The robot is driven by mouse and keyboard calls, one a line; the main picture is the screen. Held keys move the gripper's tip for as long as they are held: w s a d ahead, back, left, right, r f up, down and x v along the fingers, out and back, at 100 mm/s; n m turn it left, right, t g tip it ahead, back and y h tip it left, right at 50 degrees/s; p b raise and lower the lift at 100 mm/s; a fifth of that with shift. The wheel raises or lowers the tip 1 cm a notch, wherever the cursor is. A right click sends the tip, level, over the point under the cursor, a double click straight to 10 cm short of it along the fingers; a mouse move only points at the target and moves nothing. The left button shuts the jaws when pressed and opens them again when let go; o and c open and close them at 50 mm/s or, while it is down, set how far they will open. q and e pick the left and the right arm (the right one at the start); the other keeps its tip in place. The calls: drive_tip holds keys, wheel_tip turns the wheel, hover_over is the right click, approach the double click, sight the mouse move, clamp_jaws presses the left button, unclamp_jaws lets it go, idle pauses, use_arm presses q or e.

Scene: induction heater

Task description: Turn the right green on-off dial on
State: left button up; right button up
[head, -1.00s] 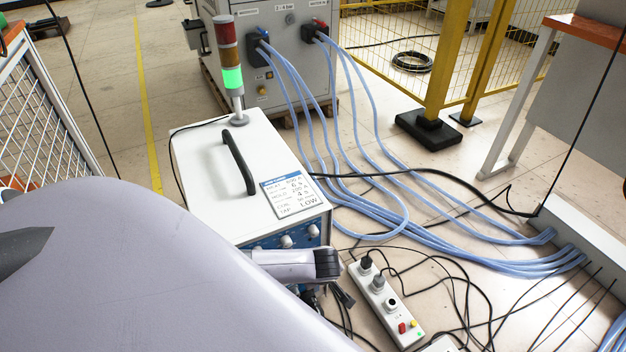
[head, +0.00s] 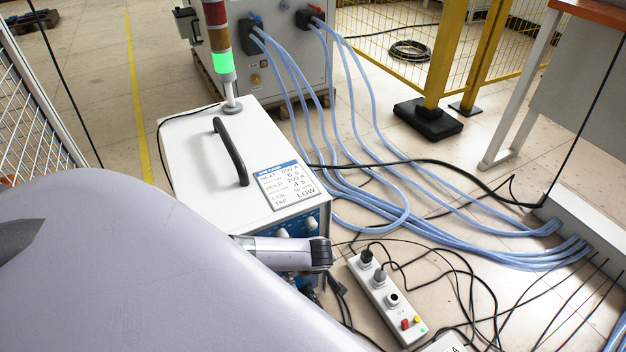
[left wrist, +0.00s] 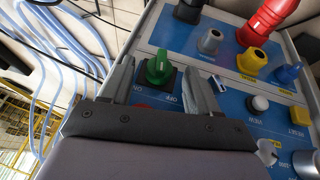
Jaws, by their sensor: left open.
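The green on-off dial (left wrist: 158,67) sits on the blue panel of the white heater box (head: 195,150), with ON and OFF printed beside it. In the left wrist view my left gripper (left wrist: 160,72) is open, with one finger on each side of this dial; I cannot tell whether either touches it. A darker dial (left wrist: 188,10) sits at the top of that view. In the head view my left gripper (head: 318,252) is at the box's front panel, and my arm hides much of that panel. My right gripper is not in view.
A power strip (head: 385,297) with black cables lies on the floor to the right. Blue hoses (head: 375,205) run behind it.

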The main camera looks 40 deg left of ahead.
use_arm(q)
drive_tip(key=shift+w+a+f, duration=0.1)
drive_tip(key=shift+f, duration=0.15)
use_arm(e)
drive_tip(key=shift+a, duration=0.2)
